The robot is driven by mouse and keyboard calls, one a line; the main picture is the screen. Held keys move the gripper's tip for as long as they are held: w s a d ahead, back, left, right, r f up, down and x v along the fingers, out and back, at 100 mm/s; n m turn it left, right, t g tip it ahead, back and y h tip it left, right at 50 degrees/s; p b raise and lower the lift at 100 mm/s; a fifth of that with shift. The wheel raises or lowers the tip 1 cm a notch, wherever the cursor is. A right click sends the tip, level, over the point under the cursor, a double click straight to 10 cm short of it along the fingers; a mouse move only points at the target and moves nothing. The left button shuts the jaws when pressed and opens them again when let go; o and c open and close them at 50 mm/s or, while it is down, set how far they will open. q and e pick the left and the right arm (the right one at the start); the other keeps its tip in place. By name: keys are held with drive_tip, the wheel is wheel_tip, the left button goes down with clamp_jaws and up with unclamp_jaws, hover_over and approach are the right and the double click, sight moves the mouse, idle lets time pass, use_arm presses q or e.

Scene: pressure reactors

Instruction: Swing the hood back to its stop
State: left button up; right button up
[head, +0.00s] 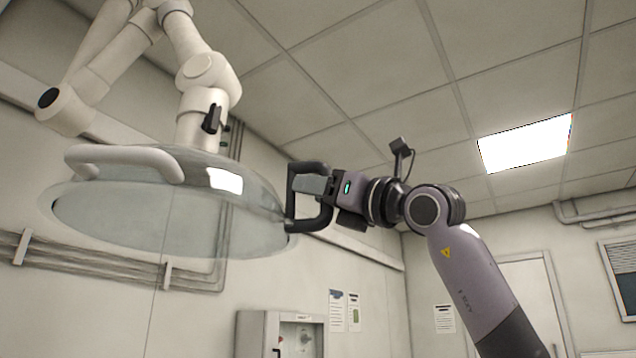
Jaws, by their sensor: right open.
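The hood (180,215) is a clear, shallow dome hanging from a white jointed arm (205,90) at the upper left. A white curved handle (125,152) is on its left side. A black D-shaped handle (308,226) is at its right rim. My right gripper (318,187) comes in from the right and is open at this black handle. A grey finger reaches into the handle's opening; the other finger is partly hidden, and I cannot tell whether they touch the handle. My left gripper is not in view.
Pipes (100,265) run along the left wall behind the hood. A grey wall cabinet (258,330) stands below, with posted sheets (345,310) beside it. A lit ceiling panel (525,143) is at the upper right. The space left of and below the hood looks free.

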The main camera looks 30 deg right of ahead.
clamp_jaws()
